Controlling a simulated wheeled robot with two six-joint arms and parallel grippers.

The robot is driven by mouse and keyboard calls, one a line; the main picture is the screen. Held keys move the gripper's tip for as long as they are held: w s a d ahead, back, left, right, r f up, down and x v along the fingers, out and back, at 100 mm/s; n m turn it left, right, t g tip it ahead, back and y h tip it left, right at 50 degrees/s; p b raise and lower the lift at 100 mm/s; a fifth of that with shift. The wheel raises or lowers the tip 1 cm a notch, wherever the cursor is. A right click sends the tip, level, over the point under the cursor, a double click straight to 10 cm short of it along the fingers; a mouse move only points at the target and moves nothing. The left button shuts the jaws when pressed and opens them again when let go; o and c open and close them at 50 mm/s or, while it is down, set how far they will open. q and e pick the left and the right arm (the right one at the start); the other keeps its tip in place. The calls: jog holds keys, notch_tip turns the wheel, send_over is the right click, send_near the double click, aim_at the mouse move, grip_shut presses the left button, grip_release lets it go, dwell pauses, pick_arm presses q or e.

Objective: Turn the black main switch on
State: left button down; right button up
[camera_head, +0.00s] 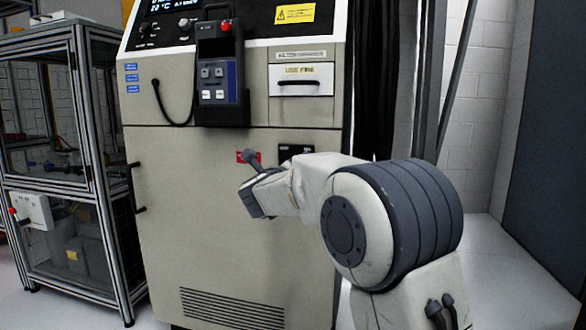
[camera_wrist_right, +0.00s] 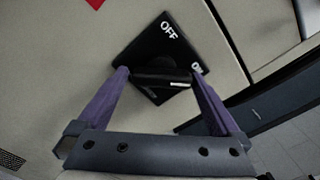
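The black main switch is on the front of the beige cabinet. In the head view its dark plate (camera_head: 296,150) shows above my right wrist, and its lower part is hidden. In the right wrist view the square black plate (camera_wrist_right: 147,52) carries a white OFF label and a second label partly covered by a finger. Its black bar-shaped knob (camera_wrist_right: 160,77) lies nearly level in that picture, with a small light mark near its right end. My right gripper (camera_wrist_right: 160,76) is open, with one purple finger near each end of the knob. Contact cannot be told. My left gripper is out of view.
The cabinet (camera_head: 200,230) carries a hanging teach pendant (camera_head: 219,75) with a cable and a small drawer (camera_head: 301,80) above the switch. A red label (camera_head: 246,156) is left of the switch. A framed glass cell (camera_head: 80,150) stands at left. Floor is clear at right.

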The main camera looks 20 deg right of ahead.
jog(key=p+v, duration=0.2)
jog(key=v, duration=0.8)
jog(key=shift+s+a, duration=0.2)
